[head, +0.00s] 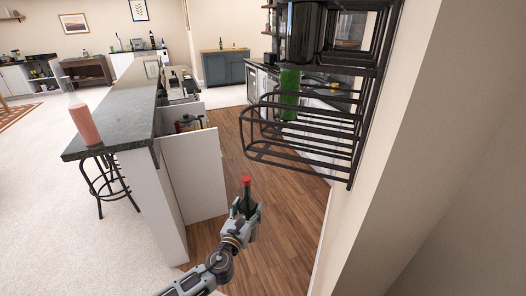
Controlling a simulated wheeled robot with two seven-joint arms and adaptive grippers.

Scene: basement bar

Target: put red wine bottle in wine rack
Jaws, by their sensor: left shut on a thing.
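My left gripper (245,209) is low in the middle of the head view, shut on a dark bottle with a red top, the red wine bottle (247,191). Its neck and red top point up above the fingers, roughly upright; its lower part is hidden by the gripper. The black metal wine rack (300,151) is fixed on the wall at the upper right. The held bottle is apart from it, lower in the picture and left of it. My right gripper is not in view.
The rack holds a green bottle (290,92) and a dark bottle (304,35). A bar counter (120,115) stands left, with a pink bottle (82,120) on its end and an open white cabinet panel (196,178) beside it. Open wooden floor (285,205) lies between counter and wall.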

